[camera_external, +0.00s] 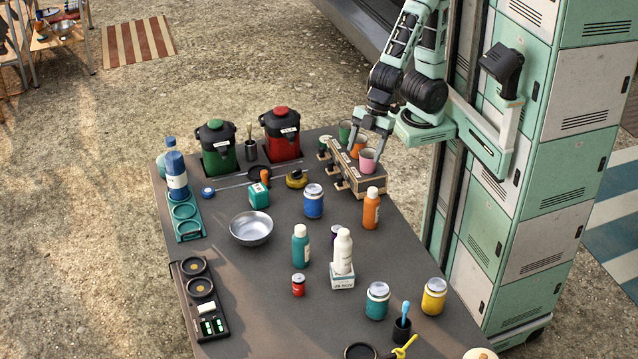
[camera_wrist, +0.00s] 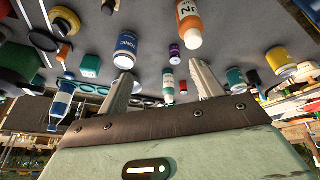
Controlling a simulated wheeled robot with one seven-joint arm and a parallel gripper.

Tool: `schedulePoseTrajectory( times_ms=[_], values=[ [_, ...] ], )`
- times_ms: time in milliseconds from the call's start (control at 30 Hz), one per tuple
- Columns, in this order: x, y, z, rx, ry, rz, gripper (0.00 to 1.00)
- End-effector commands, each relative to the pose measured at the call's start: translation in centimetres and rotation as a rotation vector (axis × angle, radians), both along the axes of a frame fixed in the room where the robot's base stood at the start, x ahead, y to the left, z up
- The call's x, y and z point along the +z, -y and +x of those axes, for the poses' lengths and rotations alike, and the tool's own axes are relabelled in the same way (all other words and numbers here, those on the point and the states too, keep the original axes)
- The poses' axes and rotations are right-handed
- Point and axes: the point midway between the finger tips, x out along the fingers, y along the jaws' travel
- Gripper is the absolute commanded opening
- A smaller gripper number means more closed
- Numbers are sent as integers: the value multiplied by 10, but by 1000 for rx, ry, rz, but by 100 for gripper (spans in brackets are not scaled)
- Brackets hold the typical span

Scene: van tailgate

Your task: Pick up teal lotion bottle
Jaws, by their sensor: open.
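The teal lotion bottle (camera_external: 301,249) stands upright near the middle of the dark table, with a pale cap. In the wrist view, the teal bottle with a white label (camera_wrist: 168,82) appears inverted, between the fingers in the picture but well beyond them. My gripper (camera_external: 366,143) is open and empty, high at the table's far right, in front of the cup rack in the picture. Its two fingers also show in the wrist view (camera_wrist: 162,72). The gripper is clear of the bottle.
A white bottle (camera_external: 343,250) on a small box stands right of the teal bottle, partly hiding a purple item. The cup rack (camera_external: 352,180) is behind. Lockers (camera_external: 535,200) border the right.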

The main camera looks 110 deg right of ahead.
Motion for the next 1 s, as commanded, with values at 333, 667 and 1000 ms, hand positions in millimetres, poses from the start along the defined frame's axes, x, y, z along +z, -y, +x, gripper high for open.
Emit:
schedulePoseTrajectory(
  times_ms=[333, 667, 1000],
  values=[
    [-1, -21, 116, 95, 373, 290, 66],
    [4, -39, 147, 214, 535, 595, 66],
    [-89, -40, 146, 212, 535, 587, 66]
  ],
)
